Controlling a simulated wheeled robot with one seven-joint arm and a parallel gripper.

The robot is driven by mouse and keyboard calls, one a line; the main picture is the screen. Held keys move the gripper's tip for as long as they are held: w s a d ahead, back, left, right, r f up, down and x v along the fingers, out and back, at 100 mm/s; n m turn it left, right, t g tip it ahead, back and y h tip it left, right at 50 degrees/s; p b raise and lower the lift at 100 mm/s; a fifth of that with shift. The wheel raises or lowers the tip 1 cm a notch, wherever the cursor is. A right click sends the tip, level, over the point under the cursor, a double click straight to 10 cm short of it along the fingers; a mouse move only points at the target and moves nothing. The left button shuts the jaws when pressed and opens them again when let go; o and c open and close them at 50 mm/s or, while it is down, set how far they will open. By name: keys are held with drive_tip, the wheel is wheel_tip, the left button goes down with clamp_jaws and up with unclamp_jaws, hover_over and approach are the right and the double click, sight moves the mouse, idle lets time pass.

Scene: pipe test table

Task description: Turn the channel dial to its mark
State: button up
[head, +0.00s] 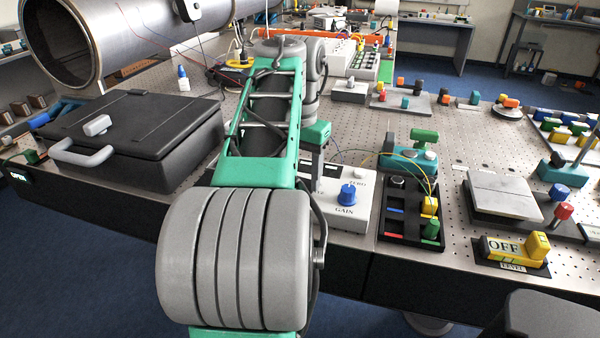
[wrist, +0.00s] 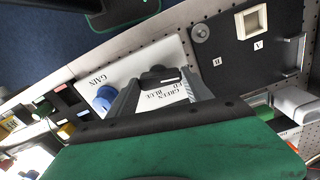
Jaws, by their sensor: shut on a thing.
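The channel dial is a black knob (wrist: 160,75) on a white box (head: 345,215). In the wrist view it has a light line along it, with the words GREEN and BLUE and a partly covered third word printed beside it. My gripper (wrist: 160,84) has its two grey fingers on either side of the dial and is shut on it. In the head view my arm hides the dial and the fingertips. The dial's mark and which word the line points at cannot be told.
A blue GAIN knob (head: 347,195) stands on the same box, close to my fingers. A black tray (head: 404,222) with colored pieces is to the right. A black case (head: 130,135) with a grey handle is to the left.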

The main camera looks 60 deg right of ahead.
idle(0.4)
drive_tip(key=o, duration=1.4)
drive_tip(key=shift+c, duration=0.2)
drive_tip(key=shift+r, duration=0.1)
wheel_tip(320, 180, up, 8)
drive_tip(key=p, duration=0.7)
drive_tip(key=shift+f, duration=0.2)
